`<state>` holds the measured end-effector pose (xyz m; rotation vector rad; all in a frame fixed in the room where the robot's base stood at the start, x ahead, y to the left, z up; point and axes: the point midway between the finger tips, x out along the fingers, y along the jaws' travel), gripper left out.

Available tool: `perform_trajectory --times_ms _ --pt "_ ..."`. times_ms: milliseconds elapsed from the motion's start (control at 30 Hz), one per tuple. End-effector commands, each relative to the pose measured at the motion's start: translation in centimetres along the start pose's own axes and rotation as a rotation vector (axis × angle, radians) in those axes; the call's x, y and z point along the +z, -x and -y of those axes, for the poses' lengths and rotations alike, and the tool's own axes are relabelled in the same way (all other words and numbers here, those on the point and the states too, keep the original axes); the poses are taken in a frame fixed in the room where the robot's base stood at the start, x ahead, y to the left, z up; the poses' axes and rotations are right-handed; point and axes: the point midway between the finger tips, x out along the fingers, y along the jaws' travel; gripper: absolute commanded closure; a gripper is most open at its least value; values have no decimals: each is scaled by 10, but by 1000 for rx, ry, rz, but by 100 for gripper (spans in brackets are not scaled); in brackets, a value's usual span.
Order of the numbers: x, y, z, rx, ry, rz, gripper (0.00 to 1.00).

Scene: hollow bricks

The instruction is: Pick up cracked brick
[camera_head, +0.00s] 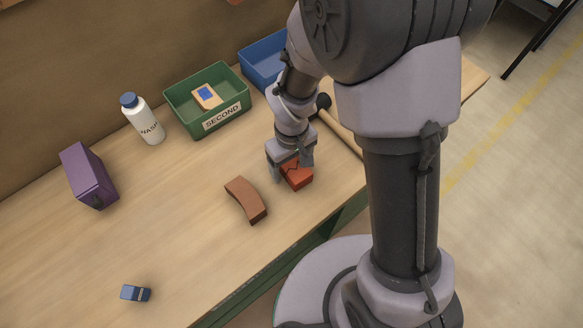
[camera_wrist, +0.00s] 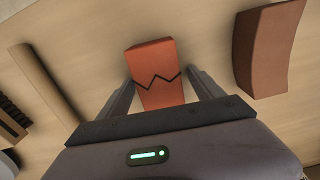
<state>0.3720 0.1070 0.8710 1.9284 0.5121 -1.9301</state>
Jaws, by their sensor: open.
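The cracked brick (camera_head: 297,178) is orange-red with a dark zigzag crack line, lying on the wooden table (camera_head: 190,230) near its front edge. In the wrist view the cracked brick (camera_wrist: 156,66) sits between the two open fingers. My gripper (camera_head: 291,173) is over the brick in the head view, pointing down, partly hiding it. In the wrist view my gripper (camera_wrist: 160,92) has a finger on each side of the brick, with narrow gaps visible. I cannot tell how far the fingertips reach down its sides.
A curved brown brick (camera_head: 246,199) lies just left of my gripper. A hammer (camera_head: 340,131) lies behind on the right.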

Motion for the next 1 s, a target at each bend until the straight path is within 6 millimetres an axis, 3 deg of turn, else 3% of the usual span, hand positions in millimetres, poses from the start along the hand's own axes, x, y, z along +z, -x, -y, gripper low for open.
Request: perform_trajectory --times_ms 100,400,500,1000 --pt "0 2 0 0 0 -1 26" --pt "0 3 0 0 0 0 84" --pt "0 3 0 0 0 -1 100" --pt "-2 11 0 0 -1 -1 100"
